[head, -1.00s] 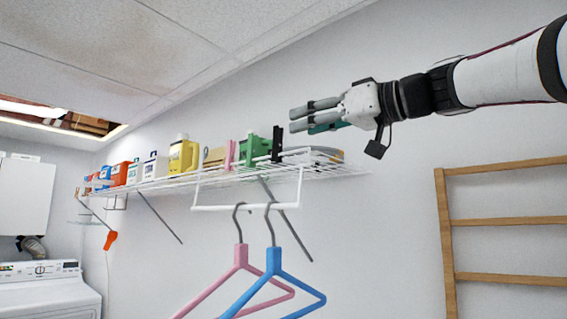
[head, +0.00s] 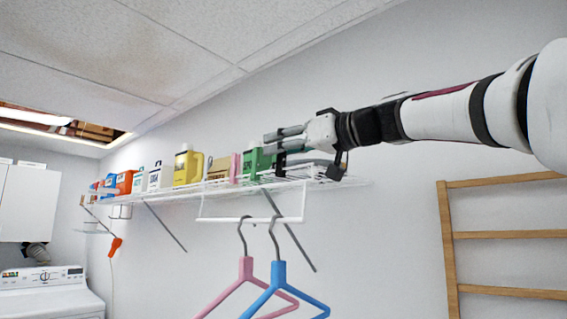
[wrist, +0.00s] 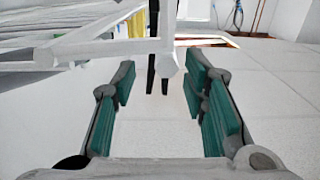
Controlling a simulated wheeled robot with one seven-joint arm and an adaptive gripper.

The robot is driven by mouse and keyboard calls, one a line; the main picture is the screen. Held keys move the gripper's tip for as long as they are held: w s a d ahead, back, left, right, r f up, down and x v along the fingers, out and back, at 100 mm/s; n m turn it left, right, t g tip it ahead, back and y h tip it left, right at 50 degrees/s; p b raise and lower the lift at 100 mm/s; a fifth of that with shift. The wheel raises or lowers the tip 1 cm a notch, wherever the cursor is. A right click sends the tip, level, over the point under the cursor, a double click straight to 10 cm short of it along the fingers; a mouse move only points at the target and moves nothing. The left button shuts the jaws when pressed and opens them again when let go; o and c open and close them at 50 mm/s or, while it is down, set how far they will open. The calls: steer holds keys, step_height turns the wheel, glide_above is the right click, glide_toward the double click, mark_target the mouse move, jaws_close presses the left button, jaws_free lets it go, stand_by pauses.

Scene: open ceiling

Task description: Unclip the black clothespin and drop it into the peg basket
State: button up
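The black clothespin (head: 281,164) stands upright at the front edge of the wire shelf, near its right end. In the wrist view its two dark legs (wrist: 152,75) show ahead, between the fingertips, partly behind a white shelf wire. My gripper (head: 271,142) is just above and beside the clothespin in the head view. I cannot tell whether any finger touches the clothespin. I cannot pick out a peg basket in these views.
The white wire shelf (head: 212,188) holds a green container (head: 258,162), a pink item (head: 235,166), a yellow jug (head: 187,166) and several more. Pink (head: 246,268) and blue (head: 279,270) hangers hang from the rail below. A wooden rack (head: 450,240) stands at right.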

steer(key=shift+c, duration=0.2)
jaws_close()
steer(key=shift+r, duration=0.1)
steer(key=shift+s+a+r+p, duration=0.1)
steer(key=shift+s+r+p, duration=0.1)
steer(key=shift+r+p, duration=1.25)
steer(key=shift+r, duration=0.2)
steer(key=s+d+r, duration=0.1)
steer(key=d+r, duration=0.1)
steer(key=r, duration=0.1)
steer(key=shift+s+d+p, duration=0.2)
steer(key=shift+s+p, duration=0.2)
